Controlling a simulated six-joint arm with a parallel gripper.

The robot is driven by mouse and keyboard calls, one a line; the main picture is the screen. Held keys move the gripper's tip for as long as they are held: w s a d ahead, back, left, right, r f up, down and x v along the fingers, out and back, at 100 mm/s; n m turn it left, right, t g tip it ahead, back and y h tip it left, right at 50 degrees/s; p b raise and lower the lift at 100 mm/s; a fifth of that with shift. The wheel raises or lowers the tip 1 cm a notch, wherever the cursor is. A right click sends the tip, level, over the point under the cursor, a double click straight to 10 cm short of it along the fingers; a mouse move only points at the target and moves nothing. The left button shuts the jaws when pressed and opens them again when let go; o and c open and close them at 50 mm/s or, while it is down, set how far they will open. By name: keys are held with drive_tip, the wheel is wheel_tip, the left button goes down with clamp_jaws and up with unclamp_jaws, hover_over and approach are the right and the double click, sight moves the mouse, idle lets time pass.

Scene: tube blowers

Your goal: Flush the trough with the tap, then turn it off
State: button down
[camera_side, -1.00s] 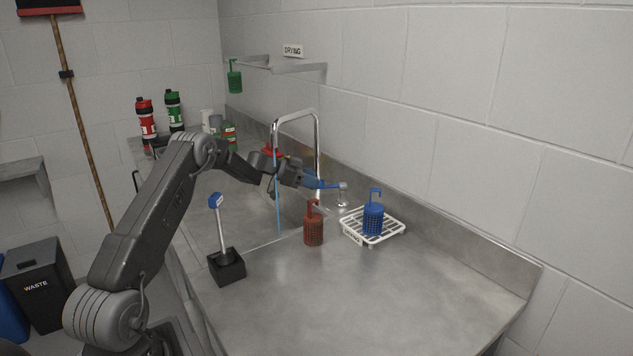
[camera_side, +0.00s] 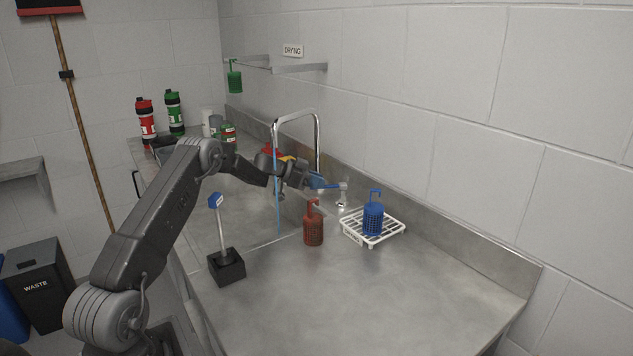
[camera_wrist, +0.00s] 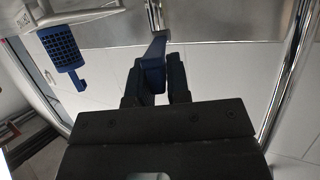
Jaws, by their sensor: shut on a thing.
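The chrome tap (camera_side: 317,140) arches over the trough (camera_side: 250,205) sunk in the steel bench. A thin blue stream of water (camera_side: 278,210) falls from its spout into the trough. The tap's blue lever (camera_side: 330,185) sits on a chrome valve at the foot of the tap by the back wall. My gripper (camera_side: 309,180) is shut on this lever. In the wrist view the blue lever (camera_wrist: 154,55) stands between the two dark fingers of my gripper (camera_wrist: 156,88). The trough's floor is partly hidden behind my arm.
A red basket (camera_side: 313,230) stands just in front of the tap. A blue basket (camera_side: 373,220) sits on a white rack (camera_side: 400,230) to its right. A blue-topped brush (camera_side: 217,202) stands in a black holder (camera_side: 227,268). The front right bench is clear.

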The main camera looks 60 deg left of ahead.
idle(0.3)
drive_tip(key=shift+s+d+r+n+t+y, duration=0.1)
drive_tip(key=shift+d+n+t+y, duration=0.15)
drive_tip(key=shift+d+n+y, duration=0.55)
drive_tip(key=shift+s+d+f+n+t+y, duration=0.1)
drive_tip(key=shift+d+n+t+y, duration=0.3)
drive_tip(key=shift+n+y, duration=0.7)
drive_tip(key=shift+s+d+r+n+t+y, duration=0.1)
drive_tip(key=shift+d+n+t+y, duration=0.05)
drive_tip(key=shift+d+n+y, duration=0.8)
drive_tip(key=shift+a, duration=0.15)
drive_tip(key=c, duration=1.2)
unclamp_jaws()
drive_tip(key=shift+o, duration=0.2)
drive_tip(key=shift+s, duration=0.1)
drive_tip(key=shift+a, duration=0.1)
drive_tip(key=v, duration=1.3)
drive_tip(key=shift+s+r, duration=0.15)
drive_tip(key=shift+s, duration=0.15)
